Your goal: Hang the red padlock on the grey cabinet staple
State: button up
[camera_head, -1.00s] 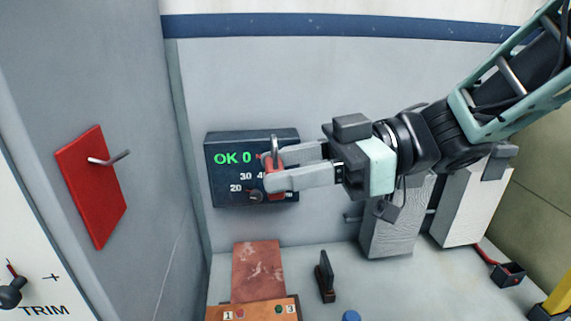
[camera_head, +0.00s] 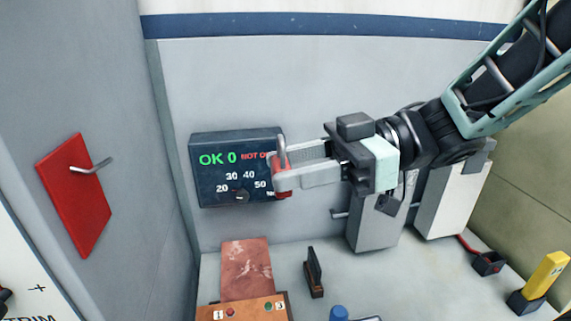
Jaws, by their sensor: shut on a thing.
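My gripper (camera_head: 283,167) is shut on the red padlock (camera_head: 283,189), whose body shows partly between and below the fingertips. The padlock's grey metal shackle (camera_head: 282,150) points up above the fingers. A metal staple (camera_head: 92,167) sticks out from a red plate (camera_head: 73,202) on the grey cabinet side (camera_head: 105,80) at the left. The padlock is well to the right of the staple, apart from it, and appears in front of the dark display panel's right edge. The fingers hide part of the padlock body.
The dark display panel (camera_head: 215,180) with a knob is on the back wall. Below are a copper-coloured plate (camera_head: 246,262), an orange box with buttons (camera_head: 240,310), a dark upright piece (camera_head: 314,272) and a blue knob (camera_head: 338,313). A yellow handle (camera_head: 550,272) stands at right.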

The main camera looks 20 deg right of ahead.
jog(key=shift+s+d+r, duration=0.1)
jog(key=shift+d, duration=1.1)
jog(key=shift+s+d, duration=0.1)
jog(key=shift+d, duration=1.1)
